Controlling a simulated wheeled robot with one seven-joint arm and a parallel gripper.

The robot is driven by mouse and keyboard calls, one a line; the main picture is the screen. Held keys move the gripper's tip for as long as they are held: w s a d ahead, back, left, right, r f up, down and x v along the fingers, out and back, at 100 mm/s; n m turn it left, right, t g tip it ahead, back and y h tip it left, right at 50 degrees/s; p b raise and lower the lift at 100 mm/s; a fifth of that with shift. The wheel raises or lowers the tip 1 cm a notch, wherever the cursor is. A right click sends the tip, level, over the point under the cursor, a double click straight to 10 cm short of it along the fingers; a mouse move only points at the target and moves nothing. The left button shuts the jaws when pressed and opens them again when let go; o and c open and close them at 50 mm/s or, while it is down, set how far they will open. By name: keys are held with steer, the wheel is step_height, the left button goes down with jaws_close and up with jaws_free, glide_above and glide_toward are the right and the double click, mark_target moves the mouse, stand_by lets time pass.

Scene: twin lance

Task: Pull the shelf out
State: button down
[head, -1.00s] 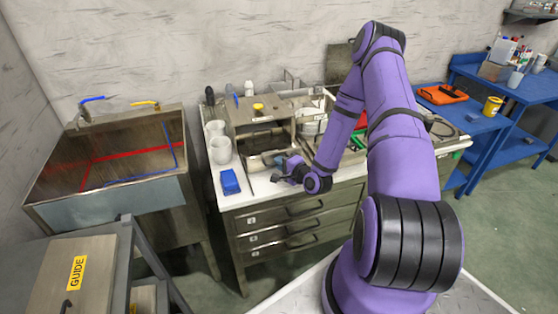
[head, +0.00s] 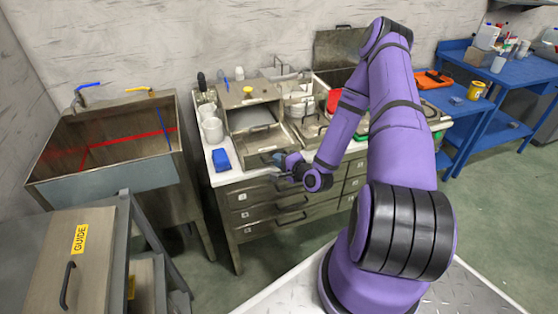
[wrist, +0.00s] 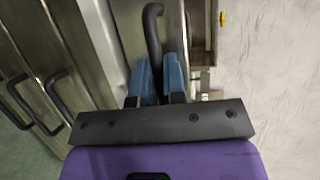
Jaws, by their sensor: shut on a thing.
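A metal box (head: 250,94) with a yellow knob on top stands on the counter. A metal shelf (head: 258,140), like a shallow tray, sticks out of its open front towards me. My gripper (head: 280,159) is at the shelf's front edge. In the wrist view, my gripper's blue fingers (wrist: 158,72) are shut on a dark curved handle (wrist: 152,28) at the shelf's front. The wrist and fingers hide part of the handle and of the front edge in the head view.
Below the counter are drawers with dark handles (head: 290,200). A blue block (head: 221,160) and white cups (head: 212,130) stand left of the box. A sink (head: 60,170) is further left, with a grey cabinet (head: 75,250) in front. Blue tables (head: 520,90) stand right.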

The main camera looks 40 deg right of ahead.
steer(key=shift+s+f, duration=0.1)
steer(key=shift+s, duration=0.1)
steer(key=c, duration=1.5)
jaws_free()
steer(key=shift+s, duration=0.15)
steer(key=v, duration=1)
steer(key=shift+s, duration=0.25)
